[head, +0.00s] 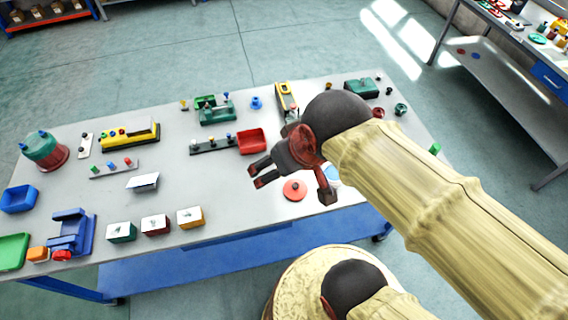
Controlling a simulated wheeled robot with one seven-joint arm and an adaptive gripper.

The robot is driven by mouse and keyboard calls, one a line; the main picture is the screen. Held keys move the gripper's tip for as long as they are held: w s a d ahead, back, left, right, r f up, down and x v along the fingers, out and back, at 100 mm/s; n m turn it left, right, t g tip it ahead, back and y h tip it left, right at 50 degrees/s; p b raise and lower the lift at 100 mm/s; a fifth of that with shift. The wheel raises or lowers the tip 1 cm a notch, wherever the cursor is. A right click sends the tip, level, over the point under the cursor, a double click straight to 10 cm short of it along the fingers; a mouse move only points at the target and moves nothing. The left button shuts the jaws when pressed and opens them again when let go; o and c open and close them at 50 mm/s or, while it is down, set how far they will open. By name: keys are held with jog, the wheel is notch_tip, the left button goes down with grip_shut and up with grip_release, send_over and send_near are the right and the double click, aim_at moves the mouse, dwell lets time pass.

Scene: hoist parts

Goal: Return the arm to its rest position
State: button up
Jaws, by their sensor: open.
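My gripper (290,182) is in the head view, held above the right half of the table (225,215). Its dark fingers are apart and nothing shows between them. My arm reaches in from the lower right and hides part of the table's right side. A red disc (294,190) lies on the table just below the gripper in the picture. A red tray (251,141) sits behind and to the left of the gripper.
Several lidded boxes, one orange (190,217), line the front edge. A blue fixture (72,232), a blue tray (18,198) and a green tray (13,250) stand at left. A yellow block (130,134) and green parts (217,113) stand farther back. Another bench (520,60) is at upper right.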

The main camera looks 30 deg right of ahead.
jog(key=shift+s+a+r, duration=0.15)
jog(key=shift+s, duration=0.15)
notch_tip(320, 180, down, 6)
jog(key=b, duration=0.6)
jog(key=shift+r, duration=0.1)
jog(key=shift+c, duration=0.8)
